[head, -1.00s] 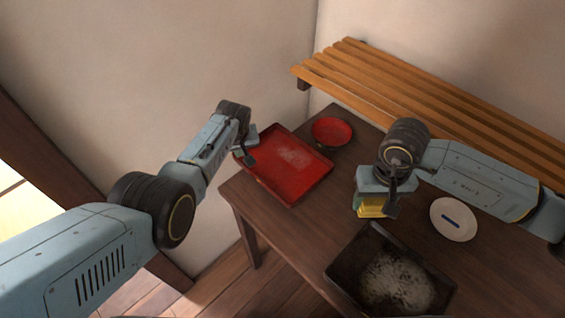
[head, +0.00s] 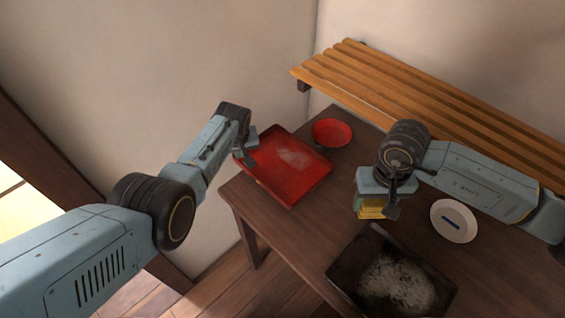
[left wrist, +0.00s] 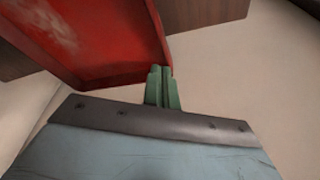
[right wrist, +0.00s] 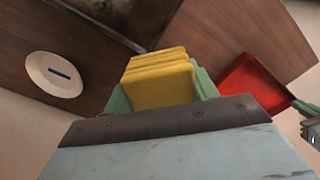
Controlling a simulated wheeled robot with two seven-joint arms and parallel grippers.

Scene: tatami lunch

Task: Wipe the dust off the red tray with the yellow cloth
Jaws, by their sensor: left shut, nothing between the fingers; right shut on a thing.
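The red tray (head: 290,180) lies on the left end of the dark table, with a pale dusty patch near its middle; it also shows in the left wrist view (left wrist: 105,60). My left gripper (head: 247,160) is shut and empty at the tray's left edge; its closed green fingers (left wrist: 161,75) are by the rim, but I cannot tell whether they touch it. My right gripper (head: 378,205) is shut on the folded yellow cloth (right wrist: 158,78), above the table to the right of the tray. The cloth also shows in the head view (head: 370,211).
A red bowl (head: 332,132) stands behind the tray. A white plate (head: 453,221) with a blue mark lies at right. A dark tray (head: 345,277) with pale speckled contents is at the front. A slatted wooden bench (head: 430,95) runs along the back wall. Bare tabletop lies between the two trays.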

